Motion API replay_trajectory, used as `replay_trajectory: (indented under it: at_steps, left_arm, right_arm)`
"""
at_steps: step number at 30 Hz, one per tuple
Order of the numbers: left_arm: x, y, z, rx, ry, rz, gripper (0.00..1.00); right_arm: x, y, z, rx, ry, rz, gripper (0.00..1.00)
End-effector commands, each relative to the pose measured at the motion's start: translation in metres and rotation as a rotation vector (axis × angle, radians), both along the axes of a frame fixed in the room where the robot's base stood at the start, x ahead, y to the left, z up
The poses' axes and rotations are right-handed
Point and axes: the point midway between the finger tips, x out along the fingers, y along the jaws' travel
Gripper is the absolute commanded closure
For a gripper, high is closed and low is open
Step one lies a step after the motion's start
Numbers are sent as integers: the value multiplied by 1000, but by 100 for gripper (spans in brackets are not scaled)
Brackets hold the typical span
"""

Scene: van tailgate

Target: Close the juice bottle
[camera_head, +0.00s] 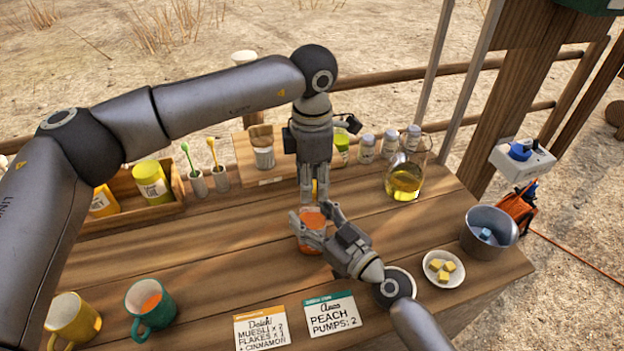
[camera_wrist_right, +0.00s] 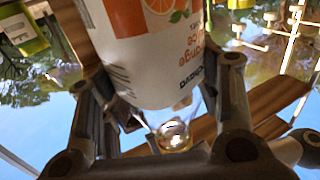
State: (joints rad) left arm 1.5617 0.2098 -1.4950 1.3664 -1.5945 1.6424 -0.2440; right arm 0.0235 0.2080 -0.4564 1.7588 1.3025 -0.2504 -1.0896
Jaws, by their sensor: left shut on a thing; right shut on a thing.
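The orange juice bottle (camera_head: 311,218) stands near the middle of the wooden tailgate table. My right gripper (camera_head: 318,232) is shut around its body from the front right. In the right wrist view the bottle (camera_wrist_right: 150,60), with its white label and orange picture, fills the space between the fingers (camera_wrist_right: 160,110). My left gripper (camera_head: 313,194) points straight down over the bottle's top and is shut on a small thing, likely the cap. A little yellow shows between its fingers. The bottle's mouth is hidden by the fingers, so I cannot tell whether the cap touches it.
A glass jug of yellow liquid (camera_head: 404,182) and small jars (camera_head: 366,150) stand behind to the right. A metal pot (camera_head: 489,232) and a bowl of yellow cubes (camera_head: 443,284) are at the right. A green mug (camera_head: 150,312) and two cards (camera_head: 331,315) lie in front.

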Motion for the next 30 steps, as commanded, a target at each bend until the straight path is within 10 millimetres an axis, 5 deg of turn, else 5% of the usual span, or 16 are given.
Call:
replay_trajectory:
  at_steps: [21,29,30]
  left_arm:
    - [1,0,0,0,-1,-1188,96]
    - [1,0,-1,0,-2,-1321,96]
    - [1,0,-1,0,-2,-1320,62]
  right_arm:
    - [0,0,0,-1,-1,0,100]
    - [0,0,0,-1,-1,0,100]
    - [0,0,0,-1,-1,0,100]
